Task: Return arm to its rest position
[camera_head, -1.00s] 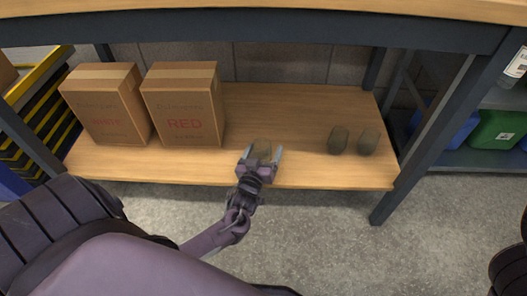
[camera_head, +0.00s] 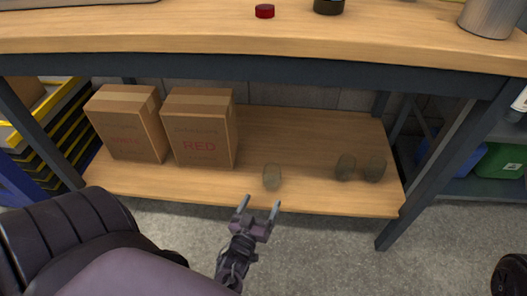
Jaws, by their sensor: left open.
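My left gripper (camera_head: 261,206) is open and empty. It is in front of the lower wooden shelf (camera_head: 300,135), at its front edge, with its fingers pointing toward the shelf. Much of my left arm shows at the lower left. My right gripper is not in view; only a dark part shows at the right edge.
Two cardboard boxes, one box (camera_head: 128,125) and one marked RED (camera_head: 200,130), stand on the shelf's left. Table legs (camera_head: 440,175) flank the shelf.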

